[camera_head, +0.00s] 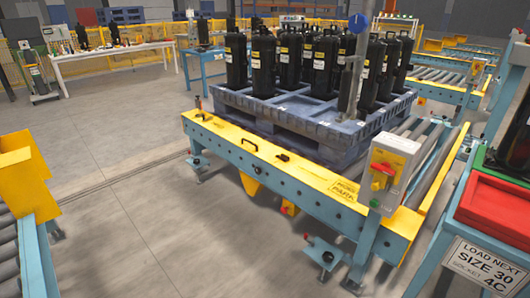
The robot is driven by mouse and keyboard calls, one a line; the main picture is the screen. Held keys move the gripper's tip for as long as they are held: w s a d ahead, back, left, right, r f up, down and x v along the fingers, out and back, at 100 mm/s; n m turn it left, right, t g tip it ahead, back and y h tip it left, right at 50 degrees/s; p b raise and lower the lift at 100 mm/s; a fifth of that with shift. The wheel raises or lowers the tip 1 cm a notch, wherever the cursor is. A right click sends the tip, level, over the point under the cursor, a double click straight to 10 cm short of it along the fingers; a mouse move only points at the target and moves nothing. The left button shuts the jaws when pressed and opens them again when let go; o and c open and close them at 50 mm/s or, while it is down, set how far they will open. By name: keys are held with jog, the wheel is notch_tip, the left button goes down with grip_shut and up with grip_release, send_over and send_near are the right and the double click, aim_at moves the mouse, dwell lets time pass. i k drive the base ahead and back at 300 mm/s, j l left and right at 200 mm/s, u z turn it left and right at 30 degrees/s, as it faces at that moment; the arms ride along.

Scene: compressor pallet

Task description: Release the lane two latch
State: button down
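A conveyor lane (275,177) with a yellow top rail and light blue frame stands at the centre. It bears a blue-grey pallet (290,109) with several black compressors (263,62). A pedal-like blue part (324,251) with a red tip is low at the front. A grey box (393,163) with a red and yellow switch (382,174) stands at the lane's right end. I cannot tell which part is the lane two latch. My gripper is not in view.
A red tray (495,205) and a "SIZE 30 SOCKET 4C" sign (488,266) are at the right edge. Another yellow-ended roller conveyor (27,190) is at the left edge. A white table (115,52) stands at the back left. The grey floor (130,200) between is clear.

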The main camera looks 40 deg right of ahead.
aim_at(283, 157)
jog(key=i+j+z, duration=0.1)
jog(key=i, duration=2.6)
jog(key=z, duration=1)
